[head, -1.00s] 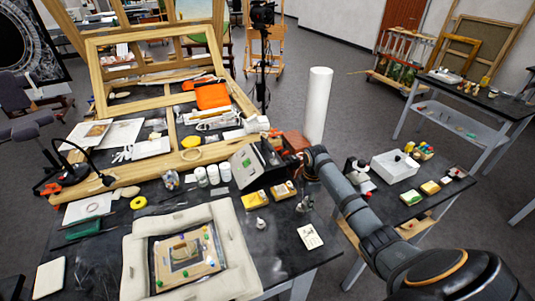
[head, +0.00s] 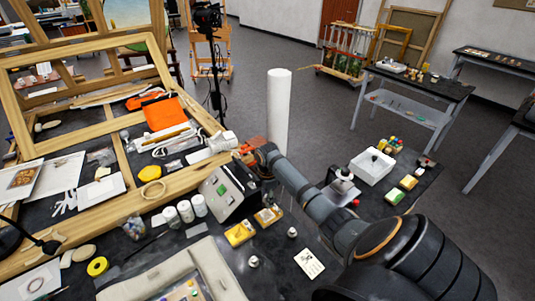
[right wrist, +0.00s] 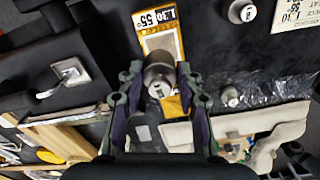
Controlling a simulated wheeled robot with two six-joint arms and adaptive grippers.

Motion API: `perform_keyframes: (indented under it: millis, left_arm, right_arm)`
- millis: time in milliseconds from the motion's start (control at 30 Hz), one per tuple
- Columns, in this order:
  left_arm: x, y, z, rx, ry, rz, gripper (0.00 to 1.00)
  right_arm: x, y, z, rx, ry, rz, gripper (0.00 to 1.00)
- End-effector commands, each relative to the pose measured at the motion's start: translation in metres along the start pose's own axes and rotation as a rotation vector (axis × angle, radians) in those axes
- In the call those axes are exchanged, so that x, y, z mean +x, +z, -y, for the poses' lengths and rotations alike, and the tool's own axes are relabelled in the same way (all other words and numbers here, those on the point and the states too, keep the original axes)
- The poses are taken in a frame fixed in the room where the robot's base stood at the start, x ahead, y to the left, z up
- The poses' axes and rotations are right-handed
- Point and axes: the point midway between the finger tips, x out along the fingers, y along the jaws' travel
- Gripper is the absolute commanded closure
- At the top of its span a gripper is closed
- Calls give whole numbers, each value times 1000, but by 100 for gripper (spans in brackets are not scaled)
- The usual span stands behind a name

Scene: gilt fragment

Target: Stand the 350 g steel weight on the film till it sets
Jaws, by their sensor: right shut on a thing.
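In the right wrist view my right gripper (right wrist: 158,98) is shut on a small steel cylinder weight (right wrist: 158,78), with a finger on each side. Beneath it lies a yellow-edged packet marked L30 55° (right wrist: 163,35). Two other steel weights stand on the black table, a nearer one (head: 253,261) and a farther one (head: 292,233). The cushioned tray (head: 165,272) is cut off at the head view's bottom edge. I cannot make out the film on its fragment. My left gripper is not in view.
A printed card (head: 310,262) lies at the right. A tall white roll (head: 279,105) stands behind.

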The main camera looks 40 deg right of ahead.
Motion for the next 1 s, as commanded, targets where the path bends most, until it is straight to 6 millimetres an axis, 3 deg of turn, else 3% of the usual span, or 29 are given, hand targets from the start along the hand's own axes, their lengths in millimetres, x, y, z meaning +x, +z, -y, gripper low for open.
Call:
perform_keyframes:
  millis: [100, 167, 500, 1000]
  left_arm:
    - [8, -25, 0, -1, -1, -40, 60]
    - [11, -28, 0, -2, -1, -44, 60]
    - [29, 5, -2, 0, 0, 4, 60]
    - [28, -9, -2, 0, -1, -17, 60]
  right_arm:
    - [12, 0, 0, 0, -1, 0, 96]
    - [18, 0, 0, 0, -1, 0, 96]
    - [51, 0, 0, 0, 0, 1, 96]
    - [54, 0, 0, 0, 0, 1, 96]
